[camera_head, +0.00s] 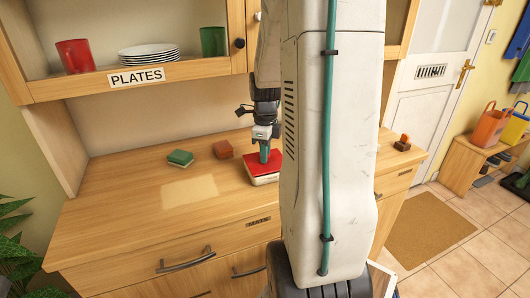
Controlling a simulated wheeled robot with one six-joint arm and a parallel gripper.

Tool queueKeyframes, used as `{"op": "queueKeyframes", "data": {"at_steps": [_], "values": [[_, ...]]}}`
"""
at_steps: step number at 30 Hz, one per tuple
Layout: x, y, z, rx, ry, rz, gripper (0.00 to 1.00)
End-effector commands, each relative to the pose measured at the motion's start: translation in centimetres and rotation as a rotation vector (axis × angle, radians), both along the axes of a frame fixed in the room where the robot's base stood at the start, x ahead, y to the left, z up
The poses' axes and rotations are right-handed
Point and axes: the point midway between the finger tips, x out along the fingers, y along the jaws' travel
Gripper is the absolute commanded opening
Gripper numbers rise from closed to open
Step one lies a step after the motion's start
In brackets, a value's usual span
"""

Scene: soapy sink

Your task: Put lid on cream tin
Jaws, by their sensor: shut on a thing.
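My gripper (264,156) points down at the counter, left of my arm's large white link. Its teal fingertips are at the top of a red lid (254,166), and it is shut on that lid. The cream tin (265,182) is directly under the lid, and only a pale strip of its side shows. The lid looks level over the tin. I cannot tell from this view whether it is fully seated or a little above the rim. My arm hides what lies right of the tin.
A green block (180,158) and a reddish-brown block (223,149) lie on the wooden counter (120,215), left of the tin. A pale patch (189,192) marks the counter. Above, a shelf holds plates (149,51), a red mug (75,56) and a green mug (213,41).

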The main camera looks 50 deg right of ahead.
Motion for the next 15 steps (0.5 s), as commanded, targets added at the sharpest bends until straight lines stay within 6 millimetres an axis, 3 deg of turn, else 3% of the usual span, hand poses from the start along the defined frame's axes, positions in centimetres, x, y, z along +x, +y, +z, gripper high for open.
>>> {"op": "queueKeyframes", "data": {"at_steps": [8, 9, 11, 15], "values": [[0.01, 0.01, -0.01, 0.0, 0.0, 0.0, 0.0], [0.01, 0.01, -0.01, 0.0, 0.0, 0.0, 0.28], [0.0, 0.0, -0.01, 0.0, 0.0, 0.0, 0.45], [0.0, 0.0, -0.01, 0.0, 0.0, 0.0, 0.45]]}}
